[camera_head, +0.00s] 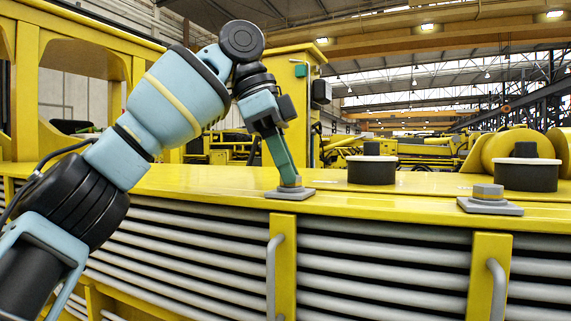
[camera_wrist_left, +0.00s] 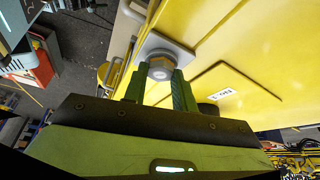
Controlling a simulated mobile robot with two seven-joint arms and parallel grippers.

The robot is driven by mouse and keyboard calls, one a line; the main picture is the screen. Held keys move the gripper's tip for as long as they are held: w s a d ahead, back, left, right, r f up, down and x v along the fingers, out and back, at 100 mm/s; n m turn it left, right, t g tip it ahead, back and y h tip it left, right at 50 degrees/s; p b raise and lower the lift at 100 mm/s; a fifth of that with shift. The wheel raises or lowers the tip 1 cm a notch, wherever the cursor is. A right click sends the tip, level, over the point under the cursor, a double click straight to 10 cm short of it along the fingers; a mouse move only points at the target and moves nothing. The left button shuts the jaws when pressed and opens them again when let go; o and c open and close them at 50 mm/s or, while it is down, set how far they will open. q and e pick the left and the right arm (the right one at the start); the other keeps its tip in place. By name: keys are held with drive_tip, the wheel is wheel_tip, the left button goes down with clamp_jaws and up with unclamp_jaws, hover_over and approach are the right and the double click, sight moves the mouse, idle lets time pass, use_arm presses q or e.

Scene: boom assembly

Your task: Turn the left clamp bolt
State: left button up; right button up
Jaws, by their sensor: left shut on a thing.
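The left clamp bolt (camera_wrist_left: 159,70) is a grey hex head on a square grey plate (camera_wrist_left: 150,46) near the edge of the yellow machine deck. In the head view the left plate (camera_head: 273,193) shows on the deck, with most of the bolt hidden by my gripper. My left gripper (camera_head: 289,180) points down from above, its green fingers at the bolt. In the left wrist view the left gripper (camera_wrist_left: 158,87) has one finger on each side of the bolt head, shut on it. My right gripper is not in view.
A second grey bolt (camera_head: 488,191) on a square plate sits at the right on the yellow deck (camera_head: 400,190). Black round caps (camera_head: 371,170) stand behind. Grey handles (camera_head: 272,270) stick out from the louvred front below. A yellow post (camera_head: 290,100) rises behind the gripper.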

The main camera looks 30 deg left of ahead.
use_arm(q)
drive_tip(key=shift+r+m+g, duration=0.15)
drive_tip(key=shift+m+g, duration=0.35)
drive_tip(key=shift+m, duration=0.8)
drive_tip(key=shift+r+m+g, duration=0.15)
drive_tip(key=shift+m+g, duration=0.35)
drive_tip(key=shift+m, duration=0.8)
drive_tip(key=shift+w+m, duration=0.1)
drive_tip(key=shift+m, duration=0.4)
drive_tip(key=o, duration=0.8)
drive_tip(key=shift+o, duration=1)
drive_tip(key=shift+f, duration=0.2)
drive_tip(key=shift+w, duration=0.1)
drive_tip(key=shift+f+n+t, duration=0.1)
drive_tip(key=shift+n+t, duration=0.2)
drive_tip(key=shift+n, duration=1.1)
